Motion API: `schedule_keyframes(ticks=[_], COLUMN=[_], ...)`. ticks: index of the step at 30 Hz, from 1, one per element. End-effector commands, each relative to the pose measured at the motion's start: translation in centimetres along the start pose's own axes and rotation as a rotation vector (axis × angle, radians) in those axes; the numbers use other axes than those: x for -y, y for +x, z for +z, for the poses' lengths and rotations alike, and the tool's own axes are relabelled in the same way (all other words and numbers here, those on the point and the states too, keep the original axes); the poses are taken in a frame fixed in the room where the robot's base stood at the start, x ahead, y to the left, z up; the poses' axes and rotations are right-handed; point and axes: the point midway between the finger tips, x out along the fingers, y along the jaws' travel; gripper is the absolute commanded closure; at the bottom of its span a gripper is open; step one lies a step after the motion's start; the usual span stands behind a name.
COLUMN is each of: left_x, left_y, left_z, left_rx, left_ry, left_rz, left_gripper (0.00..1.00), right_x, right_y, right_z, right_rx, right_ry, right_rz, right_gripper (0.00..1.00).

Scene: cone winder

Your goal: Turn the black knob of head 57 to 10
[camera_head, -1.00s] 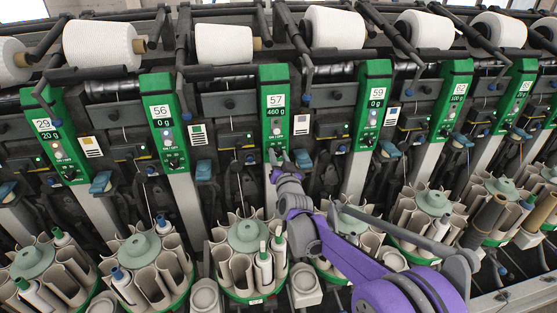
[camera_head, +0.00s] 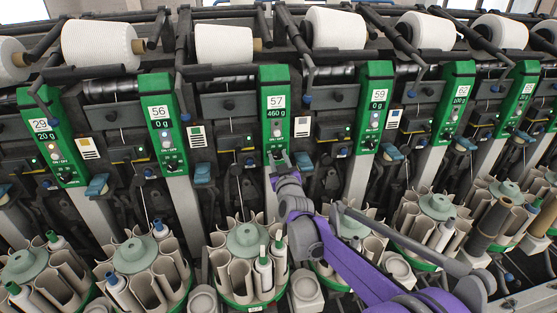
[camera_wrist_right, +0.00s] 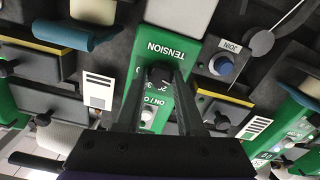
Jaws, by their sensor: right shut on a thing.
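Head 57 is a green panel (camera_head: 275,88) in the middle of the head view, with a white 57 label and a display reading 460 g. Its black knob (camera_wrist_right: 160,76) shows in the right wrist view, just below the word TENSION. My right gripper (camera_head: 277,155) is at the lower end of this panel; in the right wrist view its two dark fingers (camera_wrist_right: 160,85) are closed on the black knob from both sides. The fingers partly cover the knob and its scale, so its exact setting cannot be read. My left gripper is not in view.
Neighbouring heads 56 (camera_head: 161,118) and 59 (camera_head: 373,105) stand on either side. A blue button marked JOIN (camera_wrist_right: 222,65) is beside the panel. A bobbin carousel (camera_head: 246,239) stands below head 57, close to my right arm. White yarn cones (camera_head: 335,27) line the top.

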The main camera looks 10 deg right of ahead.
Motion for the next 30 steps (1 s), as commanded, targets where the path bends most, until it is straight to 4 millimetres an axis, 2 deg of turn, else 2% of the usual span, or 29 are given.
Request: schedule_keyframes(ticks=[10, 11, 15, 16, 25, 30], left_x=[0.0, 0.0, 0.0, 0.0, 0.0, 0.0], left_y=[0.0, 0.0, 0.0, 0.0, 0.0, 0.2], left_z=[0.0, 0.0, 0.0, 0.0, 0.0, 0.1], left_rx=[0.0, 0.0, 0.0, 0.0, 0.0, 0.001], left_ry=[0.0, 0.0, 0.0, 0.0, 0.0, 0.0], left_rz=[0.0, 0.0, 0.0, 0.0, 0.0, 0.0], left_gripper=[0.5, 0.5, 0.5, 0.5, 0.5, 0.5], right_x=[0.0, 0.0, 0.0, 0.0, 0.0, 0.0], right_y=[0.0, 0.0, 0.0, 0.0, -0.2, -2.1], right_z=[0.0, 0.0, 0.0, 0.0, 0.0, 0.0], right_rx=[0.0, 0.0, 0.0, 0.0, 0.0, 0.0], right_ry=[-0.004, -0.004, -0.003, -0.003, -0.002, -0.002], right_rz=[0.0, 0.0, 0.0, 0.0, 0.0, 0.0], right_gripper=[1.0, 0.61, 0.36, 0.33, 0.33, 0.33])
